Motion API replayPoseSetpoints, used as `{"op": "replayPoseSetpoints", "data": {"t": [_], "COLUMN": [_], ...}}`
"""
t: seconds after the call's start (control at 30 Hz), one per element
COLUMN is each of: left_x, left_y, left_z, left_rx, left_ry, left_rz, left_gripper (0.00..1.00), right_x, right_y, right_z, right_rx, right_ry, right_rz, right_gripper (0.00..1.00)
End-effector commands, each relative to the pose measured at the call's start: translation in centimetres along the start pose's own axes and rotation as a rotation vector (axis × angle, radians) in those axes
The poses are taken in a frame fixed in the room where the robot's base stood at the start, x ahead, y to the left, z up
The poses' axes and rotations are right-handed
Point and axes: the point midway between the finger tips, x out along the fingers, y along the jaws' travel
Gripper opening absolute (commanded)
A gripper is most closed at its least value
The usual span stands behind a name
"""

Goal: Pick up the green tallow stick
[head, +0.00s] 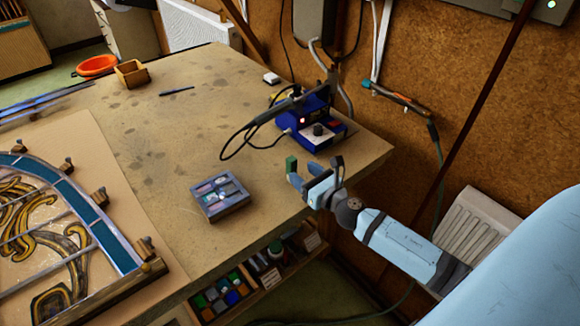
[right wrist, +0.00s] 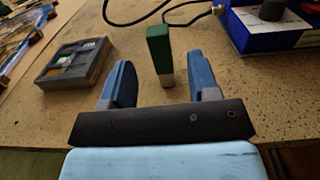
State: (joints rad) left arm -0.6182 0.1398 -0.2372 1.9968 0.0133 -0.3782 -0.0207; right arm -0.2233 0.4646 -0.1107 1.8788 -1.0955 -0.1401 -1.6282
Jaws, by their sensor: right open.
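The green tallow stick (head: 291,163) stands upright near the right front edge of the workbench. In the right wrist view the stick (right wrist: 159,48) has a green upper part and a pale lower end. My right gripper (head: 316,177) is open at the bench edge. In the right wrist view its two blue fingers (right wrist: 161,75) stand apart, with the stick ahead and between them in the picture, touching neither. In the head view one finger partly hides the stick's lower part. My left gripper is not in view.
A blue soldering station (head: 318,130) with a cable and iron stands behind the stick. A small compartment tray (head: 221,205) lies to the left. A leaded panel (head: 75,235) fills the bench's left side. Below the edge is a shelf of small containers (head: 275,250). The middle bench is mostly clear.

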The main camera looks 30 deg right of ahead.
Motion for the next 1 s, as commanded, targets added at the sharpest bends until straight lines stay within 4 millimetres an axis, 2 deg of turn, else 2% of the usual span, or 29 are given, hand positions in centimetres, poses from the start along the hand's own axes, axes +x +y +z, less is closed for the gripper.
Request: {"op": "replayPoseSetpoints", "data": {"t": [0.1,0.27,0.6,0.87,0.9,1.0], "left_x": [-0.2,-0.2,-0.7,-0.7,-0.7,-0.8], "left_y": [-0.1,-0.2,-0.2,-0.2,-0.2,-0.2], "left_z": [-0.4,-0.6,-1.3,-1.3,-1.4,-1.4], "left_rx": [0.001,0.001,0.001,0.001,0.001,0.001], "left_ry": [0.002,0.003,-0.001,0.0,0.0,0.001], "left_rz": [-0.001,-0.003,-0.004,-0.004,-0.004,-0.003], "left_gripper": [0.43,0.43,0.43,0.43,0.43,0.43], "right_x": [1.6,2.5,7.0,7.3,7.3,7.3], "right_y": [0.0,0.0,0.0,0.0,0.0,0.0], "right_z": [0.1,0.1,0.3,0.2,0.2,0.2], "right_rx": [0.003,0.003,0.005,0.004,0.004,0.004], "right_ry": [-0.001,0.001,0.0,0.001,0.001,0.001], "right_rz": [-0.001,-0.001,-0.001,0.0,0.0,0.0], "right_gripper": [0.55,0.55,0.55,0.55,0.53,0.3]}}
